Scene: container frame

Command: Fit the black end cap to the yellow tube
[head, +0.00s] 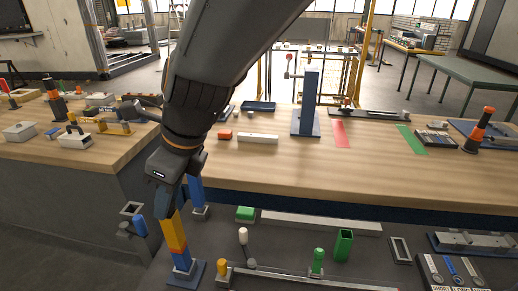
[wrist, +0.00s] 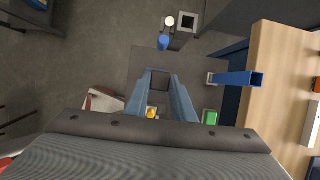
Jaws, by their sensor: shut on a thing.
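The yellow tube (head: 173,229) stands upright at the lower left of the head view, yellow-orange above a blue lower part, on a dark blue base plate (head: 190,275). My gripper (head: 172,206) points down right over the tube's top. In the wrist view my gripper (wrist: 160,90) has its two blue-grey fingers on either side of a dark square piece, which looks like the black end cap (wrist: 160,82). The tube's top is hidden, so I cannot tell whether cap and tube touch.
A blue tube (wrist: 238,79) stands close to the right, by the wooden workbench (head: 380,175). A green square tube (head: 343,245) and green block (head: 245,213) are farther right. A blue cylinder (head: 139,227) is left of the yellow tube.

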